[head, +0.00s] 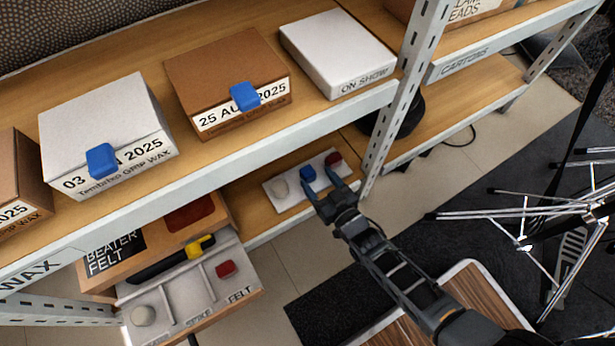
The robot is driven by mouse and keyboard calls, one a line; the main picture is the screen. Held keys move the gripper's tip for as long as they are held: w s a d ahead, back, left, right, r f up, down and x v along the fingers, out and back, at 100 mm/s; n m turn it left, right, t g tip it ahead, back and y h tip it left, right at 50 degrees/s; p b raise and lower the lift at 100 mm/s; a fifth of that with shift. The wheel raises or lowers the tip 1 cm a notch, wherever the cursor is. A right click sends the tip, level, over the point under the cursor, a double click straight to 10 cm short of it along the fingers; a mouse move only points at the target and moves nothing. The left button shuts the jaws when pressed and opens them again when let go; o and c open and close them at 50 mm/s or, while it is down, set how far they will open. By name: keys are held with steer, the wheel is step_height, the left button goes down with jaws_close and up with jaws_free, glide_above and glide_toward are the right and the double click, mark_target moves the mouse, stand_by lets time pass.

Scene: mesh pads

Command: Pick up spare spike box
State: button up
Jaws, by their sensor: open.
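A small blue box (307,173), likely the spare spike box, sits on a white board (287,204) on the lower shelf. A pale round piece (280,187) is to its left and a dark red piece (333,159) to its right. My gripper (320,180) is open, its fingertips over the board close to the blue box. The left fingertip appears just below the box in the picture. I cannot tell whether the fingers touch it or straddle it.
A divided tray (240,288) with SPIKE and FELT labels holds a white round piece and a red piece; its middle section looks empty. The upper shelf (215,165) overhangs the board, and a metal upright (405,95) stands to the right. A striped wooden top (470,290) lies lower right.

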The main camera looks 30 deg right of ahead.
mark_target(308, 172)
steer(key=w+b, duration=0.1)
steer(key=w, duration=0.1)
steer(key=w+b, duration=0.1)
steer(key=w, duration=0.1)
steer(key=w+f, duration=0.1)
steer(key=w, duration=0.1)
steer(key=shift+w+a+b, duration=0.35)
steer(key=shift+a+b, duration=0.05)
steer(key=shift+r, duration=0.1)
steer(key=c, duration=1.1)
